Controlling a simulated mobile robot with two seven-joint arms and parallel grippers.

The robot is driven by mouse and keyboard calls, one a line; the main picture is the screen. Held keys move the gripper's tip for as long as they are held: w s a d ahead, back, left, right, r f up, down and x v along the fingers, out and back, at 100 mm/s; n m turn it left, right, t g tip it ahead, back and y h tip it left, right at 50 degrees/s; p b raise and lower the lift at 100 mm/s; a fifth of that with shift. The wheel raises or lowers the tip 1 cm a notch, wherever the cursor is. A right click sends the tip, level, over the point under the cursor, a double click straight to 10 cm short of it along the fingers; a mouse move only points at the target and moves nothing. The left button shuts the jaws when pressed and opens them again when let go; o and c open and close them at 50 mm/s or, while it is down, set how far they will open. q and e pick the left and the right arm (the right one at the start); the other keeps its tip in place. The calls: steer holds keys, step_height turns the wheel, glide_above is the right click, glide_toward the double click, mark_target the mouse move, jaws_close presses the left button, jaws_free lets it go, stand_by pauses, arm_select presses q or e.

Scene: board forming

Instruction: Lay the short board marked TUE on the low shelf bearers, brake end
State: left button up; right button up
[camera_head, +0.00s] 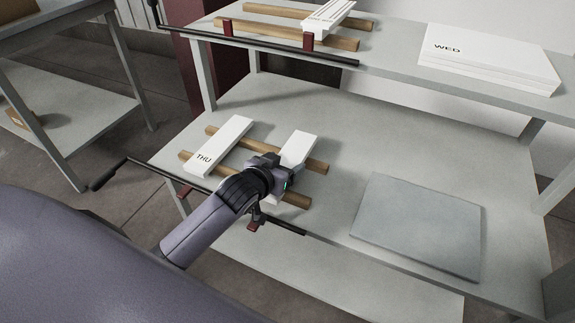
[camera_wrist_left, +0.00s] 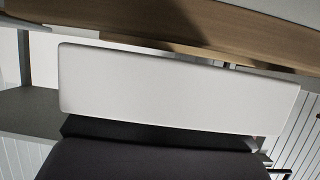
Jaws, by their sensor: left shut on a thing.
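My left gripper (camera_head: 272,172) is shut on a short white board (camera_head: 298,148) over the lower shelf. The board lies across the line of two wooden bearers (camera_head: 318,166), to the right of a board marked THU (camera_head: 206,155). I cannot tell whether the held board touches the bearers. Its lettering does not show, and the gripper hides its near part. In the left wrist view the white board (camera_wrist_left: 175,88) spans the picture, with a wooden bearer (camera_wrist_left: 215,28) close behind it. My right gripper is not in view.
A flat grey plate (camera_head: 420,225) lies on the lower shelf (camera_head: 330,225) at the right. The upper shelf carries a WED stack (camera_head: 490,62) and more white boards (camera_head: 328,18) on bearers. Dark bars (camera_head: 130,165) with red brackets run along both shelves' front edges.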

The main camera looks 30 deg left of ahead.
arm_select(q)
steer(key=shift+s+f, duration=0.1)
steer(key=shift+f, duration=0.3)
steer(key=shift+s+f, duration=0.1)
steer(key=shift+f, duration=0.2)
steer(key=shift+d, duration=0.15)
steer(key=o, duration=1.3)
steer(key=shift+f+b, duration=0.1)
steer(key=shift+b, duration=0.2)
steer(key=shift+s, duration=0.4)
steer(key=shift+s+a+r+p, duration=0.1)
steer(key=shift+s+r+p, duration=0.45)
steer(key=shift+s+r, duration=0.7)
steer(key=shift+s+a+r+p, duration=0.1)
steer(key=shift+s+r+p, duration=0.45)
steer(key=shift+s+r, duration=0.7)
steer(key=shift+s+f, duration=0.2)
steer(key=shift+f, duration=0.05)
